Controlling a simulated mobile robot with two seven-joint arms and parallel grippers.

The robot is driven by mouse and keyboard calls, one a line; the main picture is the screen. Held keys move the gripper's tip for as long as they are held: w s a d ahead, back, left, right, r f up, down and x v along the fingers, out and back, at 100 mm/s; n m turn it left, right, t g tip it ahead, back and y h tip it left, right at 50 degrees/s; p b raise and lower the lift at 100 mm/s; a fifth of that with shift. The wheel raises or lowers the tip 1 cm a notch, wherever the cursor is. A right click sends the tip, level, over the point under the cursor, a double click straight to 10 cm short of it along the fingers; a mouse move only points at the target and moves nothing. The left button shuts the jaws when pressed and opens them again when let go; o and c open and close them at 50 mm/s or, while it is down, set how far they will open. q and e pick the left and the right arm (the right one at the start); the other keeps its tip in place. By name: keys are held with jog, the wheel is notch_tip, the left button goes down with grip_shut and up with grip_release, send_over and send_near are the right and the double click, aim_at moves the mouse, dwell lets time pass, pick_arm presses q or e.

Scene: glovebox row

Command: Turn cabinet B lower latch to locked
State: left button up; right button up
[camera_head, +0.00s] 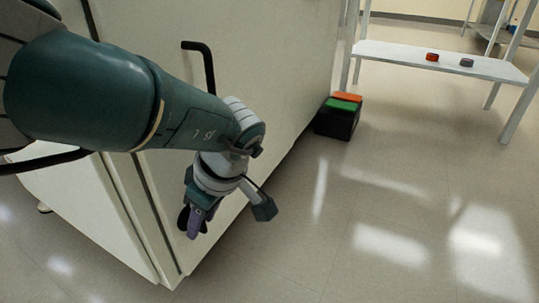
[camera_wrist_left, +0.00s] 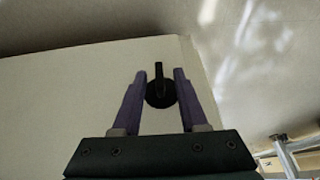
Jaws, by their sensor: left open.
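A black round latch (camera_wrist_left: 161,95) with a raised bar across it sits on the pale cabinet face (camera_wrist_left: 75,100), near an edge, in the left wrist view. The bar points up in that picture. My left gripper (camera_wrist_left: 160,74) is open, with its two purple fingers on either side of the latch. I cannot tell whether they touch it. In the head view my left gripper (camera_head: 196,220) is low at the cabinet's front (camera_head: 245,60), near its lower edge. The latch is mostly hidden there by the gripper. No cabinet letter is legible.
A black bar handle (camera_head: 207,68) stands out from the cabinet above my left arm. A black box (camera_head: 335,124) with orange and green tops stands on the floor. A white bench (camera_head: 440,61) holds red and grey items. The floor at right is clear.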

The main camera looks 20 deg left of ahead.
pick_arm(q)
jog(key=p+v, duration=0.8)
jog(key=v, duration=0.2)
jog(key=shift+p, duration=0.3)
jog(key=shift+f, duration=0.1)
